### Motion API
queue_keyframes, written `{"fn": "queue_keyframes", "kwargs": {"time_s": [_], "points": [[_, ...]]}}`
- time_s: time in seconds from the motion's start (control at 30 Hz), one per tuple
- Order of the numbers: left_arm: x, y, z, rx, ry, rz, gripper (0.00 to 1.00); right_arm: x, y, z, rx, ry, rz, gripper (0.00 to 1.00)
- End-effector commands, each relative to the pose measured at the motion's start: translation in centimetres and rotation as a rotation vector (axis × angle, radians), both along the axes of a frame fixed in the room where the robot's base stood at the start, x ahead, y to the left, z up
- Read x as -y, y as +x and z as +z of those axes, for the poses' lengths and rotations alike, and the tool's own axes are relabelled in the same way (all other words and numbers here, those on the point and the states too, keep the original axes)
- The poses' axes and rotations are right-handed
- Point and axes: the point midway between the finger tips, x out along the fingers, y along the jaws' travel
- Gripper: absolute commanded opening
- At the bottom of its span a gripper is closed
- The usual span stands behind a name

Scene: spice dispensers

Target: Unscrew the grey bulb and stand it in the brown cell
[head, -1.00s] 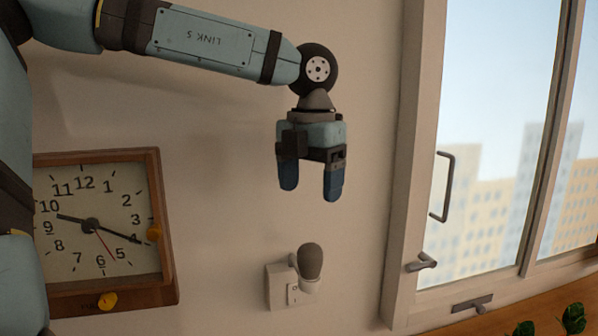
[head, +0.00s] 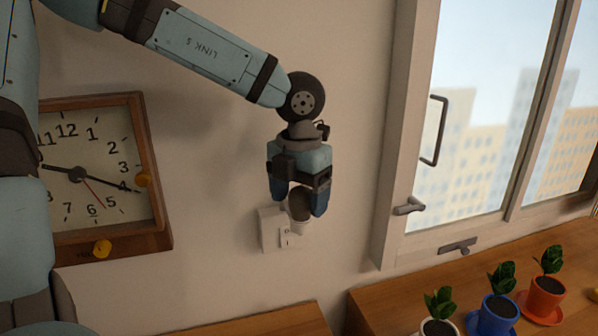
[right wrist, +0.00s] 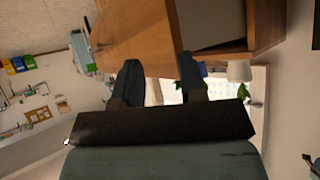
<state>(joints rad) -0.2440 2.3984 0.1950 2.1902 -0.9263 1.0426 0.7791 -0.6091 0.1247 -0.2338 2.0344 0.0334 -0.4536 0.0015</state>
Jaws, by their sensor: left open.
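The grey bulb (head: 299,206) sits upright in a white holder (head: 299,228) on a wall plate in the head view. My left gripper (head: 298,203) points down over it, with its blue fingers open on either side of the bulb. I cannot make out the brown cell in either view.
A wooden-framed clock (head: 152,190) hangs left of the bulb. A window with a handle (head: 408,206) is to the right. Potted plants in white, blue (head: 499,308) and red (head: 545,293) pots stand on a wooden top at lower right. The wall around the bulb is bare.

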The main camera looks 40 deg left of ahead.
Motion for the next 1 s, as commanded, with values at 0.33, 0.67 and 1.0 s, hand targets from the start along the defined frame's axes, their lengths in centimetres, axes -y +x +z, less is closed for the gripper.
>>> {"fn": "queue_keyframes", "kwargs": {"time_s": [0.33,0.67,1.0], "points": [[0.0,0.0,-0.94,0.001,0.0,0.0,0.75,-0.08,0.18,0.12,0.004,0.002,0.001,0.38],[0.0,0.01,-0.91,0.001,0.0,0.0,0.21,-0.05,0.19,0.13,0.004,0.001,0.0,0.38],[0.01,0.05,-1.18,0.003,0.0,0.038,0.2,0.0,0.2,-0.73,0.001,0.004,-0.002,0.38]]}}
